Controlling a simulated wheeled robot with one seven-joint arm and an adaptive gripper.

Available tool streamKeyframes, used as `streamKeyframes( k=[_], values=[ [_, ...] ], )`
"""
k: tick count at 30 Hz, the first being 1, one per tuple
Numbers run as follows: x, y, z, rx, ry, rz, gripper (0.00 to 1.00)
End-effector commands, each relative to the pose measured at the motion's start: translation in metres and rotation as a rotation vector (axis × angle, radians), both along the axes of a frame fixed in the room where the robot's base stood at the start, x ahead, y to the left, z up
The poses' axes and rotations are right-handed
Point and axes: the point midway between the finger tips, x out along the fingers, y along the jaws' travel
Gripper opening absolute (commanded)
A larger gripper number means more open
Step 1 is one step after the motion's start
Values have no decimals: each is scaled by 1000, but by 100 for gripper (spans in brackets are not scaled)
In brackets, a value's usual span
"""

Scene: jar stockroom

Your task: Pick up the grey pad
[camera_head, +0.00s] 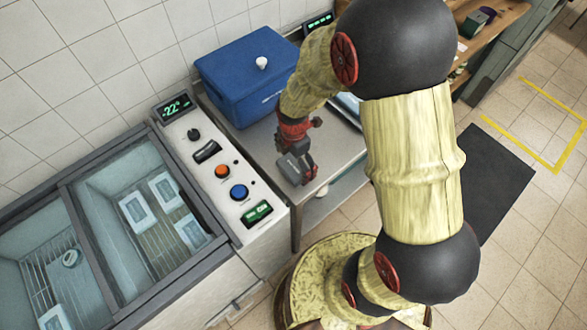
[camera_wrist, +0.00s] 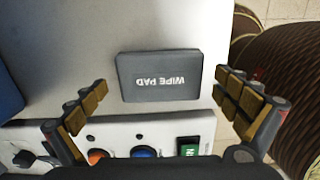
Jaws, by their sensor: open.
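The grey pad (camera_wrist: 159,76) is a dark rectangular block with rounded corners, marked "WIPE PAD", which reads upside down in the wrist view. It lies flat on a light grey worktop (camera_wrist: 150,25). My gripper (camera_wrist: 161,84) is open, with one finger to the left of the pad and one to the right. Both fingers are apart from the pad in the picture. In the head view my gripper (camera_head: 301,165) hangs over the worktop; I cannot clearly separate the pad from the fingers there.
A white control panel (camera_head: 205,160) with knobs and buttons borders the worktop, beside a glass-topped freezer (camera_head: 85,240). A blue lidded box (camera_head: 245,80) stands behind my gripper. A dark mat (camera_head: 495,180) lies on the tiled floor at the right.

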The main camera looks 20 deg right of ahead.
Motion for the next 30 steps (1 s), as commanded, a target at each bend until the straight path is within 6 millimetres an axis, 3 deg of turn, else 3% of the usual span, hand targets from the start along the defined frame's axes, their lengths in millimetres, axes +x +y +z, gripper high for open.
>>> streamKeyframes(
  k=[3,26,30],
  values=[
    [0,0,1,0,-1,0,100],
    [0,0,1,0,-1,0,57],
    [0,0,1,0,-1,0,56]
  ],
)
